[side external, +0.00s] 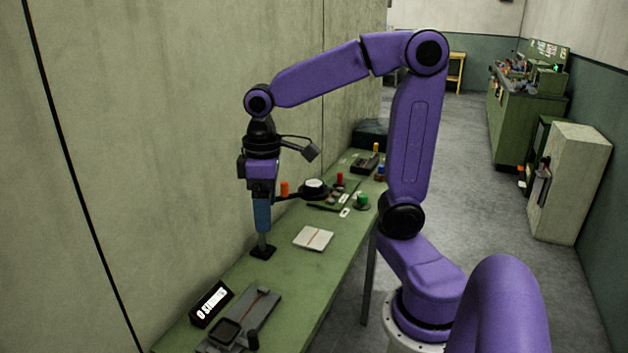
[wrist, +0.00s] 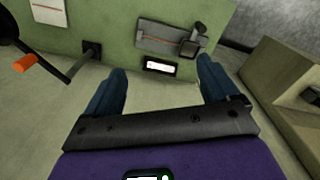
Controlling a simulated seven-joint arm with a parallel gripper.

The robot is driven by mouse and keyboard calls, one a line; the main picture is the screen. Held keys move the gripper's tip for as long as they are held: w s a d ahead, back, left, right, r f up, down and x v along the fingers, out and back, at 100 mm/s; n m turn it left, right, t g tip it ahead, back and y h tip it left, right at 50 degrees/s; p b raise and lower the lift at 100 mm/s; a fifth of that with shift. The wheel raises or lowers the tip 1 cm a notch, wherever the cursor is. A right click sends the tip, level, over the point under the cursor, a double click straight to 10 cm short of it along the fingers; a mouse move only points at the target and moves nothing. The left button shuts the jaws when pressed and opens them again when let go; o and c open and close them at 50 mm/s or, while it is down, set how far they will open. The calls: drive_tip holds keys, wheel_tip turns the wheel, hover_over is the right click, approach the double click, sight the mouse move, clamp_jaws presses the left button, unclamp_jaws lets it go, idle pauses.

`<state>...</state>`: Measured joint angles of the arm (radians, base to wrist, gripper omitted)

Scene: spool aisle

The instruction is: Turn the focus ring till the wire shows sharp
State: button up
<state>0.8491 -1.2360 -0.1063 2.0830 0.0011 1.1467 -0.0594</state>
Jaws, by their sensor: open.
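A magnifier stands on the green bench, with a round black and white head (side external: 314,187), an orange knob (side external: 284,188) on its arm and a square black foot (side external: 263,252). The wrist view shows the orange knob (wrist: 24,62) at the left edge and the foot (wrist: 92,48); the head is mostly cut off. I cannot tell which part is the focus ring. A white card with a thin reddish wire (side external: 313,238) lies flat to the right of the foot. My gripper (side external: 262,228) points down, overlapping the magnifier's post in the side view. Its blue fingers (wrist: 161,66) are apart and empty.
A small lit display (side external: 211,303) and a grey plate fixture (side external: 262,308) sit at the bench's near end. Red and green buttons (side external: 362,201) and other small parts stand further back. The wall runs close along the bench's left side.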

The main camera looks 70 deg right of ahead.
drive_tip(key=w+d+r+m, duration=0.35)
drive_tip(key=w+d, duration=0.25)
drive_tip(key=d, duration=0.2)
wheel_tip(320, 180, up, 3)
drive_tip(key=m, duration=0.8)
hover_over(314, 183)
wheel_tip(314, 183, down, 16)
drive_tip(key=shift+f, duration=0.15)
drive_tip(key=c, duration=1.1)
